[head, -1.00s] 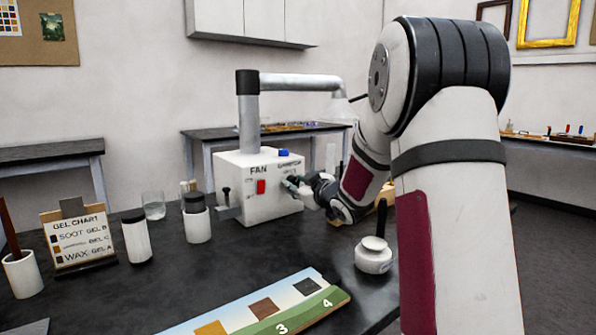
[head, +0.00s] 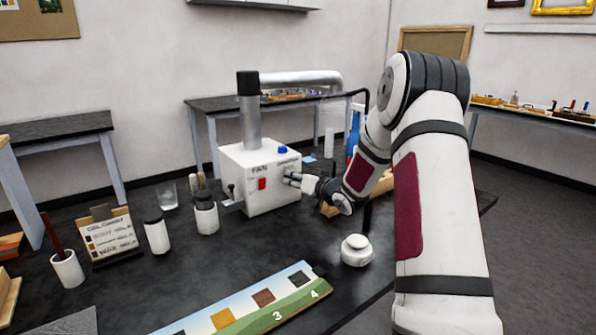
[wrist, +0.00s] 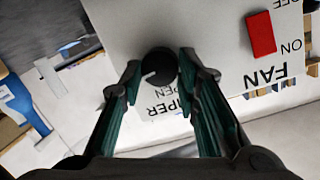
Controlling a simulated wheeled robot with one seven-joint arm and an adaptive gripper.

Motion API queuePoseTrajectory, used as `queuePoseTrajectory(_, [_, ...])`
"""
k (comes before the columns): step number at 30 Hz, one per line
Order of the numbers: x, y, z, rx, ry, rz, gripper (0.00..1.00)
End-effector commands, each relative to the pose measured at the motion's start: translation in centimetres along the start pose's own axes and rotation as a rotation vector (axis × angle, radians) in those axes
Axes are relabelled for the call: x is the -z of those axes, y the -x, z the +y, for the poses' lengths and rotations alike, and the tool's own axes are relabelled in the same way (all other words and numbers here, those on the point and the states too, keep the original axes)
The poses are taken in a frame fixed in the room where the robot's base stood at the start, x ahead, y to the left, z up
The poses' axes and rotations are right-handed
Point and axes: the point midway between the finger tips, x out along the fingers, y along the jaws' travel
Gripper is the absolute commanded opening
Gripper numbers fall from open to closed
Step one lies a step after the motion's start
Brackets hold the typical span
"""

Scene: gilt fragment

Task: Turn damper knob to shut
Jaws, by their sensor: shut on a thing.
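The white fan box (head: 240,165) stands on the dark bench in the head view, with a red switch (head: 262,184) on its front. The black damper knob (wrist: 159,66) shows in the wrist view on the box's face, with a pale mark on it. Part of a label reading "PER" and "PEN" shows beside it; the rest is hidden by a finger. My gripper (wrist: 159,72) has its two green-lined fingers on either side of the knob and is shut on it. In the head view my gripper (head: 291,179) is at the box's right front, and the knob is hidden there.
Dark-lidded jars (head: 206,214) and a gel chart (head: 108,236) stand left of the box. A numbered colour strip (head: 262,305) lies at the bench front. The bench between strip and box is mostly clear.

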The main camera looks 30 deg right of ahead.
Motion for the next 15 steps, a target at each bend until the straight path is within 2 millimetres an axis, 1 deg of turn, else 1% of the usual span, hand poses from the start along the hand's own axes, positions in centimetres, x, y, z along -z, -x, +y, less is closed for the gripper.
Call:
queuePoseTrajectory(6, [0.01,0.04,-0.07,0.013,-0.073,-0.008,0.01])
queuePoseTrajectory(15, [-0.09,-0.07,-0.01,0.018,-0.099,-0.010,0.01])
